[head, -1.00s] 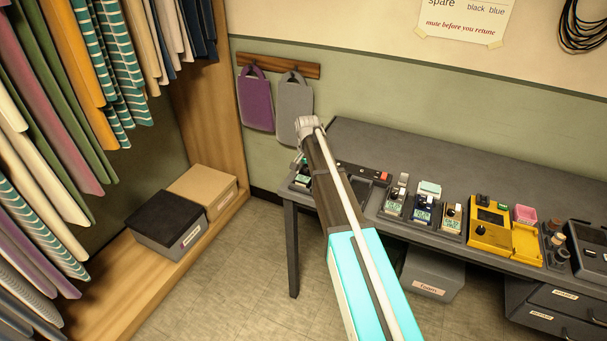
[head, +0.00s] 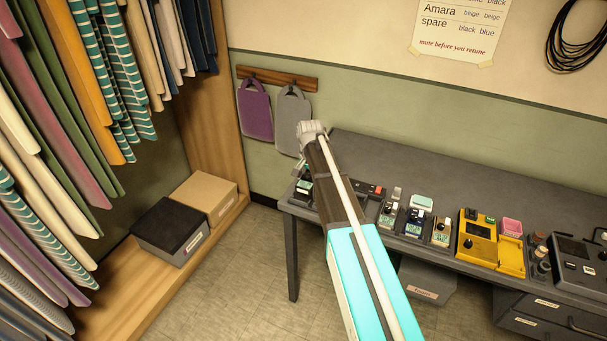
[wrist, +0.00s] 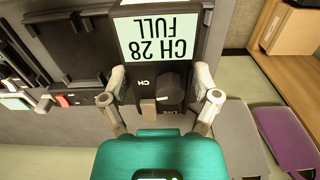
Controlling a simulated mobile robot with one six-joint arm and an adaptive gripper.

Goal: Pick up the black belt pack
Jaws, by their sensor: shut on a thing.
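In the wrist view my gripper (wrist: 161,80) has a pale finger against each side of a black belt pack (wrist: 148,72). The pack has a pale screen that reads "CH 28 FULL" upside down, and a dark knob below it. In the head view a dark pack with a pale screen (head: 303,187) shows at the left end of the grey table (head: 460,168), just below my wrist. I cannot tell whether the pack is clear of the table.
More packs (head: 417,214) and a yellow case (head: 478,240) line the table to the right. A purple bag (head: 256,110) and a grey bag (head: 291,118) hang on the wall behind. Clothes hang at left above a black-lidded box (head: 170,230). The table's back strip is clear.

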